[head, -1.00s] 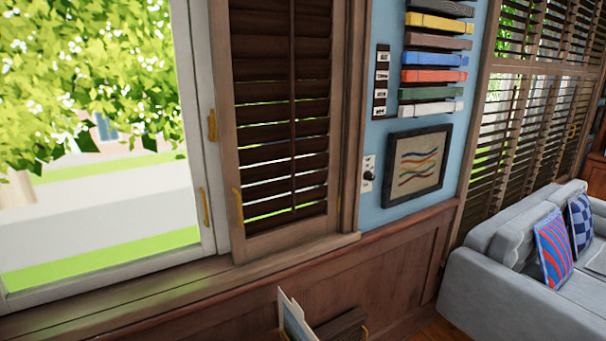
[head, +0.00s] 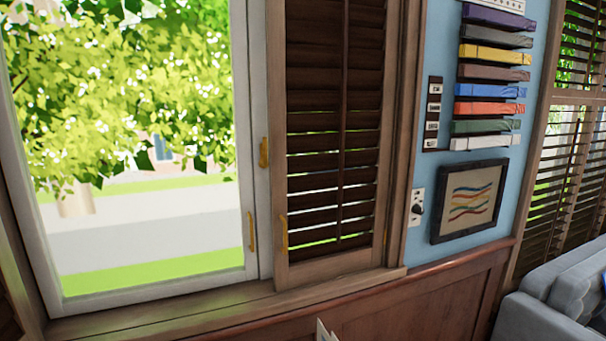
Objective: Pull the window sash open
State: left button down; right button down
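The window sash (head: 242,110) is a white frame around a large pane at the left, with trees, a path and grass behind it. A brass handle (head: 251,231) sits low on its right stile. Another brass handle (head: 264,153) sits higher, on the white upright just to the right. A brown louvred shutter (head: 330,130) covers the right part of the window and has its own small brass handle (head: 283,233) on its left edge.
A wooden sill (head: 170,312) runs below the window. To the right, a blue wall holds coloured slats (head: 490,90) and a framed picture (head: 469,201). A grey sofa (head: 550,305) stands at the lower right.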

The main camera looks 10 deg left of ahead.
aim_at(13, 160)
jog(key=i+j+u, duration=0.1)
jog(key=i+u, duration=0.15)
jog(key=i, duration=0.15)
jog(key=i+u, duration=0.25)
jog(key=i, duration=0.2)
